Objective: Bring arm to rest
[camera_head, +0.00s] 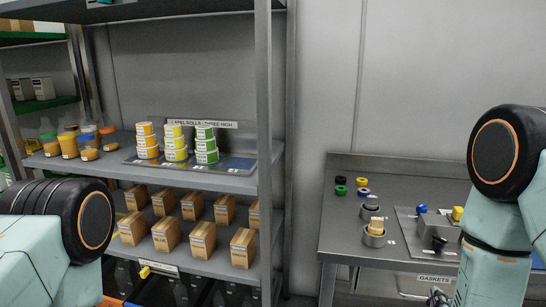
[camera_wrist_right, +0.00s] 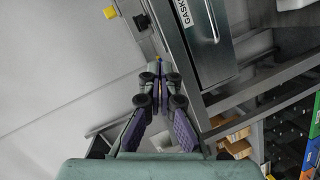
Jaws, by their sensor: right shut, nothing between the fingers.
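My right gripper (camera_wrist_right: 160,82) shows in the wrist view with its purple-padded fingers drawn together at the tips and nothing between them. In the head view a small part of it (camera_head: 437,298) shows at the bottom edge, in front of the drawer labelled GASKETS. My right arm rises at the right side of the head view. My left arm shows at the lower left of the head view, but its gripper is out of the picture.
A steel bench (camera_head: 340,222) with colored rings, grey cups and a plate of fittings stands at the right. The gaskets drawer (camera_wrist_right: 208,45) is close to the right gripper. A shelf rack (camera_head: 264,150) holds label rolls, jars and several cartons (camera_head: 243,247).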

